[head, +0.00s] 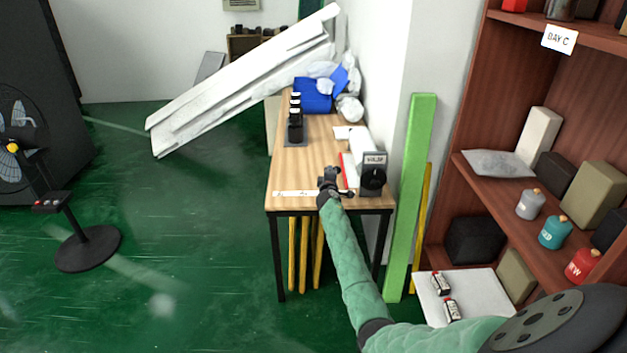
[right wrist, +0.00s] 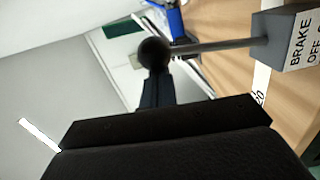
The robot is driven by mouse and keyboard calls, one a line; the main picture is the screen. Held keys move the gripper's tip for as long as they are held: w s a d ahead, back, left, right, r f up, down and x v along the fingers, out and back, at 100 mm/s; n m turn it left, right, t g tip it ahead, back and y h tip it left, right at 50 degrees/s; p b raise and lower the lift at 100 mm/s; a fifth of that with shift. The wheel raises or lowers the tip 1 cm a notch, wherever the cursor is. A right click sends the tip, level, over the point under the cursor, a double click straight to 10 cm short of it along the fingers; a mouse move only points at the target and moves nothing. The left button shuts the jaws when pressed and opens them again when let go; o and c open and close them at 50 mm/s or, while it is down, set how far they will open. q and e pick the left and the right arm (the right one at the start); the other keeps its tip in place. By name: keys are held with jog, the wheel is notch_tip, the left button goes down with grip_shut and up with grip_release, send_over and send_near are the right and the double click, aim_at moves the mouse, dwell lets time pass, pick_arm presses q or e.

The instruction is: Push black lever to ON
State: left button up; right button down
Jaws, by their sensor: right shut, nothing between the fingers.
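The black lever shows in the right wrist view as a round black knob (right wrist: 154,53) on a thin grey rod. The rod runs right to a grey box (right wrist: 272,38) with a white label reading "BRAKE" and "OFF"; the rest of the label is cut off. My right gripper (head: 329,176) is over the front of the wooden table (head: 325,155) in the head view, shut and empty. In the right wrist view its closed fingers (right wrist: 155,88) end right by the knob; I cannot tell whether they touch. In the head view the lever is too small to make out. My left gripper is out of view.
A dark dial unit (head: 373,172) stands at the table's right front. A green plank (head: 411,200) and a brown shelf (head: 500,205) stand to the right.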

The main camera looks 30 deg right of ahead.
aim_at(339, 172)
jog(key=shift+s+d+m, duration=0.35)
jog(key=shift+d+m, duration=0.2)
jog(key=shift+m, duration=0.05)
jog(key=shift+s+d+m, duration=0.3)
jog(key=shift+d+m, duration=0.25)
jog(key=shift+m, duration=0.05)
jog(key=shift+s+d+m+b, duration=0.2)
jog(key=shift+d+m+b, duration=0.1)
jog(key=shift+m, duration=0.1)
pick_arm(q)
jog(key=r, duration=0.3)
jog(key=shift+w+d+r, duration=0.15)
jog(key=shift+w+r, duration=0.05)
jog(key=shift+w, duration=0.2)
pick_arm(e)
jog(key=shift+d+f, duration=0.1)
